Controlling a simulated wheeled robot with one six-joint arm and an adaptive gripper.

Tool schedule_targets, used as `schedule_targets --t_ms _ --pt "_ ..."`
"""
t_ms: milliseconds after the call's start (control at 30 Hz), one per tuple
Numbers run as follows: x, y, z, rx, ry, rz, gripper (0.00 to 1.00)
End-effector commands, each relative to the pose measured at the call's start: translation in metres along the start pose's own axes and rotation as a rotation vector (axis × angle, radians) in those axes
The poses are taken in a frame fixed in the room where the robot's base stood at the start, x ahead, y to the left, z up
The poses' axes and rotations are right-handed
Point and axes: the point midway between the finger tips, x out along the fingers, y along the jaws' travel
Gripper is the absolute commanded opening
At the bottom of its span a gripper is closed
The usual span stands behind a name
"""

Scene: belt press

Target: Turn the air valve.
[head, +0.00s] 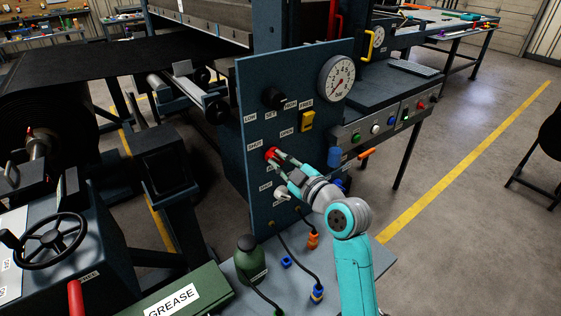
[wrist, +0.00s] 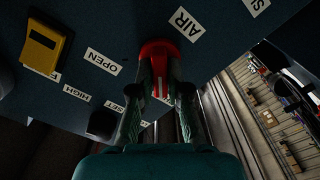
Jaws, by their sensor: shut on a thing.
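The air valve is a red handle (head: 271,153) on the dark blue upright panel, with the SHUT label to its upper left and the OPEN label to its upper right. It also shows in the wrist view as a red handle (wrist: 160,47) beside the AIR and OPEN labels. My gripper (head: 275,157) reaches it from the lower right, and its fingers (wrist: 160,85) are shut on the handle, one on each side. The fingers hide part of the handle, so I cannot tell its exact angle.
On the same panel are a black knob (head: 274,98), a yellow switch (head: 307,121) and a round gauge (head: 336,79). A grey lever (head: 283,195) sits just below the valve.

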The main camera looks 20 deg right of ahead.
Motion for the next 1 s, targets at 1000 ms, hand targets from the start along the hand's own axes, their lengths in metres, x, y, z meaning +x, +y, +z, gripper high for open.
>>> schedule_targets --t_ms 1000 --pt "0.0001 0.003 0.002 0.905 -0.001 -0.001 0.0"
